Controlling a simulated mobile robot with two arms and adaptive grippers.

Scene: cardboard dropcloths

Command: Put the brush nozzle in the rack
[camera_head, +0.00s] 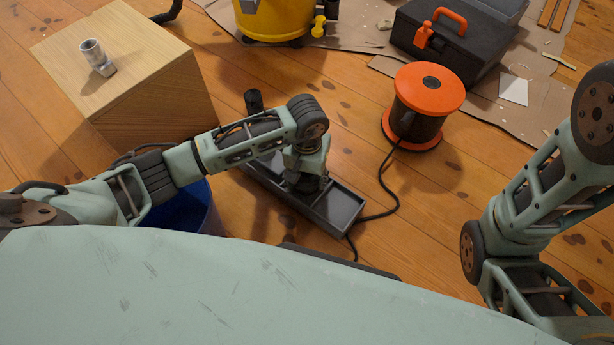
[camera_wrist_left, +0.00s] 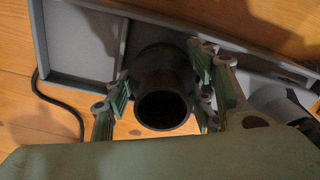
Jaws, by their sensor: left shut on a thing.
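The rack (camera_head: 345,207) is a long grey tray with compartments on the wooden floor. It also shows along the top of the wrist view (camera_wrist_left: 78,68). My left gripper (camera_head: 305,182) is over the rack and points down. In the wrist view its fingers (camera_wrist_left: 162,92) are shut on either side of a black tube with a round open end, which looks like the brush nozzle (camera_wrist_left: 163,72). The nozzle's far end is hidden, so I cannot tell whether it touches the rack floor. My right arm shows at the right, but its gripper is out of view.
A black tube (camera_head: 253,102) stands at the rack's far end. A wooden box (camera_head: 150,100) bears a metal fitting (camera_head: 98,60). A blue bucket (camera_head: 190,212) is beside my left arm. An orange cable reel (camera_head: 425,95) trails its black cable past the rack. A toolbox (camera_head: 455,45) stands behind.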

